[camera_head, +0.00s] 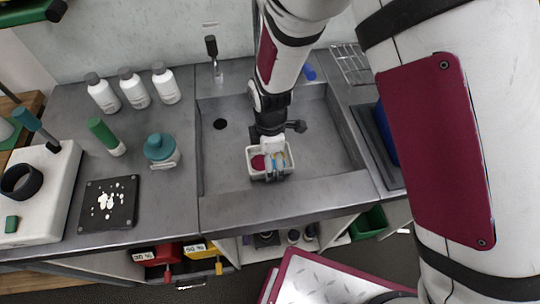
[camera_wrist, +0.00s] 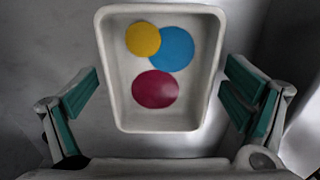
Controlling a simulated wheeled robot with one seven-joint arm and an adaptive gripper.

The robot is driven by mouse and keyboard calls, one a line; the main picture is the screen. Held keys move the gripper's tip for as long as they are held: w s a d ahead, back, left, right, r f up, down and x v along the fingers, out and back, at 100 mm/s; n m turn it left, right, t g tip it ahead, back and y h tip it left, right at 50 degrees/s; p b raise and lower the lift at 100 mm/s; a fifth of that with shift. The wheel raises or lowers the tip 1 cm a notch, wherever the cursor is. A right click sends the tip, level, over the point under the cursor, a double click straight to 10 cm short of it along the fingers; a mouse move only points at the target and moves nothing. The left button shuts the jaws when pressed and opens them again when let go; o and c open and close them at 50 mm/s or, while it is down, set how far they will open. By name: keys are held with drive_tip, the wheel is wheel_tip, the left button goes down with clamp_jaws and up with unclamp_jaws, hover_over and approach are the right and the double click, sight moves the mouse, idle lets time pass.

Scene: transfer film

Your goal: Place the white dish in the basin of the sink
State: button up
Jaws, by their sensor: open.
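The white dish (camera_head: 257,172) is in the grey sink basin (camera_head: 225,165), near its front wall, below my gripper (camera_head: 274,168). In the wrist view the dish (camera_wrist: 120,85) is a rectangular white tray with a yellow, a blue and a dark red disc pattern on its bottom. My gripper (camera_wrist: 160,105) is open, with one green-padded finger on each side of the dish. A gap shows between each finger and the dish wall. In the head view my arm and gripper hide part of the dish.
Several white bottles (camera_head: 135,88) stand at the back left of the counter. A green-capped bottle (camera_head: 107,137), a teal-lidded jar (camera_head: 161,150) and a black plate with white pieces (camera_head: 108,204) are left of the sink. The basin's left part is clear.

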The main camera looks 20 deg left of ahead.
wheel_tip(320, 180, up, 12)
drive_tip(key=shift+r+b, duration=0.15)
drive_tip(key=shift+b, duration=0.15)
idle(0.3)
drive_tip(key=w+d+r+m+t+y, duration=0.1)
drive_tip(key=w+d+r+m+t, duration=0.1)
drive_tip(key=d+r+m, duration=1.3)
drive_tip(key=s+d+r+m+t, duration=0.1)
drive_tip(key=s+d+r+m, duration=0.1)
drive_tip(key=d, duration=0.4)
drive_tip(key=s+d+r+m+t, duration=0.1)
drive_tip(key=s+d+r+m, duration=0.2)
drive_tip(key=s+d, duration=0.3)
drive_tip(key=s+d+r+m+t+h, duration=0.1)
drive_tip(key=s+d+r+m, duration=0.1)
drive_tip(key=d, duration=0.5)
drive_tip(key=shift+s+r+m, duration=0.25)
drive_tip(key=shift+s+m, duration=0.65)
drive_tip(key=shift+m, duration=0.3)
